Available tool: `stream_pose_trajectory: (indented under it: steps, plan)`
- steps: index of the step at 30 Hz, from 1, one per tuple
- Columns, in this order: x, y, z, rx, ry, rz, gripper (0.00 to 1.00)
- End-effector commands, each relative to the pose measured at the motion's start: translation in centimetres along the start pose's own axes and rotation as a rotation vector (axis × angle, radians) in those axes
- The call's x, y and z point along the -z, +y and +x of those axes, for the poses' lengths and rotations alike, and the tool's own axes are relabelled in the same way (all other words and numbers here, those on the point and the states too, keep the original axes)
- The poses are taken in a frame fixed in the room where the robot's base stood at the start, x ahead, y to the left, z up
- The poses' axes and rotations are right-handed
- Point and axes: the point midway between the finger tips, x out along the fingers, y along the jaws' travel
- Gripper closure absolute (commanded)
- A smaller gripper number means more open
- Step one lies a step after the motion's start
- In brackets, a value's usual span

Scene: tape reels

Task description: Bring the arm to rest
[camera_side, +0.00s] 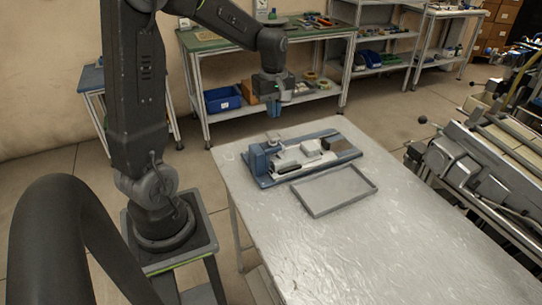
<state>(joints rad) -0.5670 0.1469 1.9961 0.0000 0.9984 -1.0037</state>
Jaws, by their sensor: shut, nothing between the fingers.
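My gripper (274,110) hangs at the end of my dark arm, pointing down, above the far left part of the table. It is shut and holds nothing. Below it and apart from it stands a blue-based device (265,181) with light grey blocks on top. My gripper is small in this view, so its fingertips show little detail.
A shallow grey tray (371,189) lies on the pale worktable (380,255) in front of the device. The near part of the table is clear. A green-topped bench (205,44) with a blue bin (222,100) stands behind. Grey machinery (480,165) stands to the right.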

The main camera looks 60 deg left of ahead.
Motion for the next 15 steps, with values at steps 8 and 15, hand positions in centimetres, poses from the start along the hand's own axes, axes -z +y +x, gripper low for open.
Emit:
stream_pose_trajectory:
  steps: [8,15]
  plan:
    - [-3.9,-0.7,-2.6,-0.063,0.042,0.221,1.0]
    - [-12.7,-5.0,-6.8,-0.212,0.169,0.814,1.0]
